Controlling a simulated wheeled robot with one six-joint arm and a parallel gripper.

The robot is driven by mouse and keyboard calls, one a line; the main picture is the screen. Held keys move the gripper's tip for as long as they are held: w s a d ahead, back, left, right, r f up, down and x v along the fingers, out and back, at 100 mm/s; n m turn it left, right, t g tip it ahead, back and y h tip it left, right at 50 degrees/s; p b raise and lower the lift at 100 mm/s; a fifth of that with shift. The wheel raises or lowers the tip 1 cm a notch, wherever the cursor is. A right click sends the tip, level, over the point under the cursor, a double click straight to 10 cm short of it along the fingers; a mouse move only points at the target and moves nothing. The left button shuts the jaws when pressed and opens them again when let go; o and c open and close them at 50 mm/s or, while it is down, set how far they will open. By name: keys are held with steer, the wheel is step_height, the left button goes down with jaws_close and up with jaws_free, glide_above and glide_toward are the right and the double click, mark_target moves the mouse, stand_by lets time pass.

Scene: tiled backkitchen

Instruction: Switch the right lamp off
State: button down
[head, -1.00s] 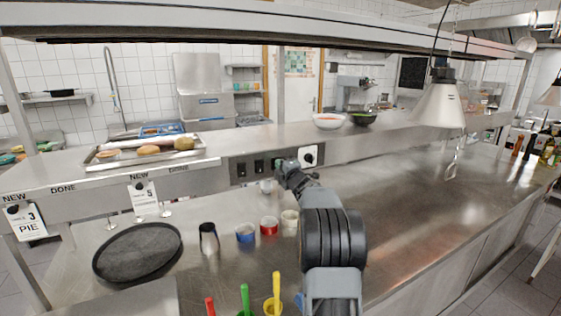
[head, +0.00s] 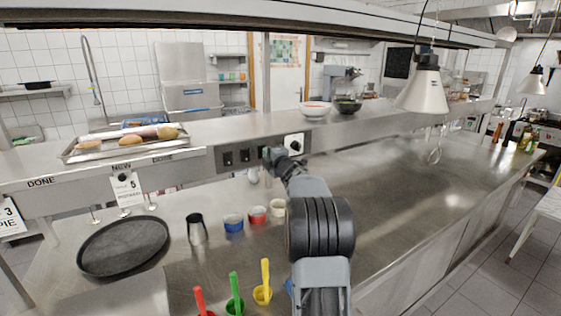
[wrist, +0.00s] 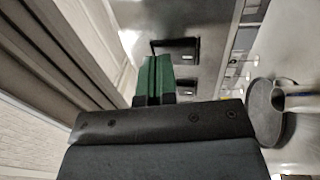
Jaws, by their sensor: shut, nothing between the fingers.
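A metal panel on the front edge of the raised shelf holds black switches; two show clearly, a left one (head: 228,159) and a middle one (head: 245,156). Two black switches also show in the wrist view, one (wrist: 178,46) above the other (wrist: 182,87). My gripper (head: 271,155) is at the panel's right part, between the middle switch and the white dial plate (head: 294,144), and hides what is behind it. Its green fingers (wrist: 154,78) are shut and empty; contact cannot be told. A pale lamp (head: 424,92) hangs at right, another (head: 532,82) farther right.
Below the panel stand a dark cup (head: 197,230) and small blue (head: 233,224), red (head: 257,215) and cream (head: 278,208) pots. A round black pan (head: 123,246) lies left. Bowls (head: 314,110) stand on the shelf above.

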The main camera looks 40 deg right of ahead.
steer(key=s+a+r+b, duration=0.1)
steer(key=s+b, duration=0.2)
steer(key=s, duration=0.9)
steer(key=shift+s+a+r+b, duration=0.25)
steer(key=shift+a+r+b, duration=0.1)
